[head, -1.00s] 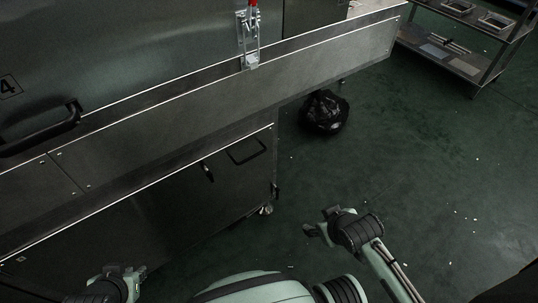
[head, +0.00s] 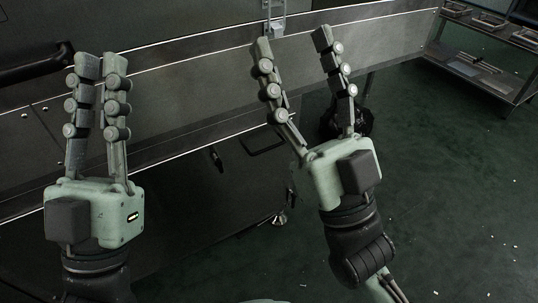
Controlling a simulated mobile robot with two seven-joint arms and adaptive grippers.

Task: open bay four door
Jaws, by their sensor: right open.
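The dark grey bay door panel (head: 180,22) fills the top left of the head view. Its black bar handle (head: 32,70) is at the left edge, with its right end close to my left gripper in the picture. A metal latch (head: 274,20) sits at the top middle; its upper part is out of frame. My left gripper (head: 101,64) points up in front of the lower panel, its fingers close together with a narrow gap and nothing seen between them. My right gripper (head: 292,44) has its fingers spread, empty, on either side of the latch in the picture; contact cannot be told.
A long metal ledge (head: 205,62) runs below the door. A lower cabinet (head: 185,190) with a small handle stands under it. A black bag (head: 362,122) is partly hidden behind my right gripper. A shelf rack (head: 490,70) stands top right.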

